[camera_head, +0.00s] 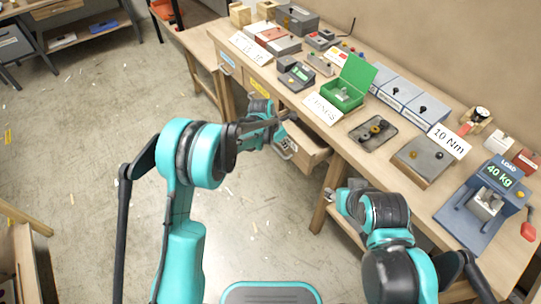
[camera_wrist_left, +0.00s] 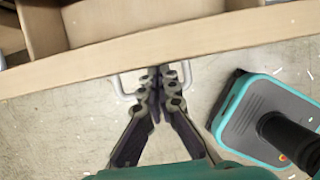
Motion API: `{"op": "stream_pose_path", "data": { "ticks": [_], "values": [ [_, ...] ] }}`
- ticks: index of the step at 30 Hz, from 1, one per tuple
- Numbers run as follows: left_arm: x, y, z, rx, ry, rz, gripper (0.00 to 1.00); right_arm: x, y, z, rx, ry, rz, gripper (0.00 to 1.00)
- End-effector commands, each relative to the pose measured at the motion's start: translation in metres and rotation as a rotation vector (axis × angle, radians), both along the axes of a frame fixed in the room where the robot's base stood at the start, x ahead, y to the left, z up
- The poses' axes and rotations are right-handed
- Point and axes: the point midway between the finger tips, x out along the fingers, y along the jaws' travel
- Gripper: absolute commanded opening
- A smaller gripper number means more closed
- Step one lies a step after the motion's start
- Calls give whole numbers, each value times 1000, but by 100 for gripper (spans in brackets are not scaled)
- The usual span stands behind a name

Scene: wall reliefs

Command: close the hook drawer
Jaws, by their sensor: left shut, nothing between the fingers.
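The hook drawer (camera_head: 309,152) is a light wooden drawer that stands pulled out from under the bench. Its front board (camera_wrist_left: 215,38) crosses the left wrist view, with part of the open inside above it. A pale metal bow handle (camera_wrist_left: 122,85) sticks out from that front. My left gripper (camera_wrist_left: 158,72) is shut and empty, its tips at the drawer front, in the span of the handle. Whether they touch the wood I cannot tell. In the head view the left gripper (camera_head: 288,118) is over the drawer and hides part of it. My right gripper (camera_head: 332,194) is low near the bench leg; its jaws are unclear.
The wooden workbench (camera_head: 345,145) carries a green box (camera_head: 343,94), a label card (camera_head: 322,108), grey boxes and a load gauge (camera_head: 490,195). Closed drawers (camera_head: 258,84) sit left of the open one. The floor (camera_head: 90,120) in front is mostly clear.

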Motion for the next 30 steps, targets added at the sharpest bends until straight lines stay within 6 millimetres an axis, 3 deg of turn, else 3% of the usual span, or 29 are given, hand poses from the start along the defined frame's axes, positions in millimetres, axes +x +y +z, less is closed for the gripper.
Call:
{"op": "stream_pose_path", "data": {
  "ticks": [6, 12, 30],
  "values": [
    [28, -41, 0, -1, 0, -1, 0, 0, 0, 3, 0, 0, 0, 40],
    [45, -63, 0, 0, 0, -1, 0, 0, 0, 5, 0, 0, 0, 40],
    [54, -76, 1, -4, -4, 0, 0, 0, 0, 6, 0, 0, 0, 40]
  ]
}}
